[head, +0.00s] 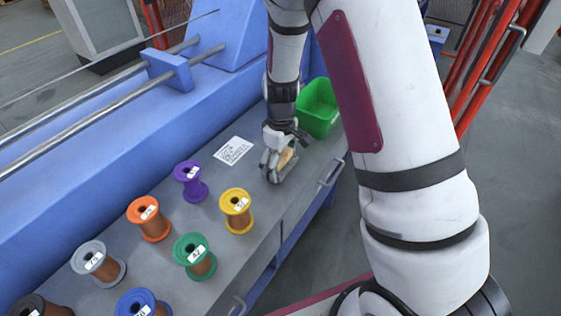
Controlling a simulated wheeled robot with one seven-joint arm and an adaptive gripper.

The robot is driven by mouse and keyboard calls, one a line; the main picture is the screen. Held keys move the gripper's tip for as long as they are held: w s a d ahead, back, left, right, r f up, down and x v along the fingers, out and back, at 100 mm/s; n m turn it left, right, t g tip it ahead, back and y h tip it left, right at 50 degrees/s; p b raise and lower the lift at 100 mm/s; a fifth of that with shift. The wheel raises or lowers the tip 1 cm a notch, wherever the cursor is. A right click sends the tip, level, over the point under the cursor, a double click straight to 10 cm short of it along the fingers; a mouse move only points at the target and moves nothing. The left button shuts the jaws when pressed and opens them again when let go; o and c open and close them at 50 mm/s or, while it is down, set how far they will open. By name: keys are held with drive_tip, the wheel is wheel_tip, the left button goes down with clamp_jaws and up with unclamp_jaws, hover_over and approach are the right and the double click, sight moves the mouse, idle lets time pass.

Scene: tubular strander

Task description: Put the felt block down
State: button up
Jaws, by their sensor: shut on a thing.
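My gripper (277,169) points down over the grey bench top (225,188), just left of the green bin. It is shut on the felt block (287,158), a small tan piece that shows partly between the fingers. The rest of the block is hidden by the gripper. The block is at or just above the bench top; I cannot tell whether it touches.
A green bin (318,108) stands behind my gripper. A white printed sheet (233,150) lies to the left. Purple (190,181), yellow (236,210), orange (149,217), green (194,255) and other spools stand at the front left. Blue machine framing (100,140) runs behind the bench.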

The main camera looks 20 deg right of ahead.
drive_tip(key=o, duration=1.5)
drive_tip(key=shift+f, duration=0.1)
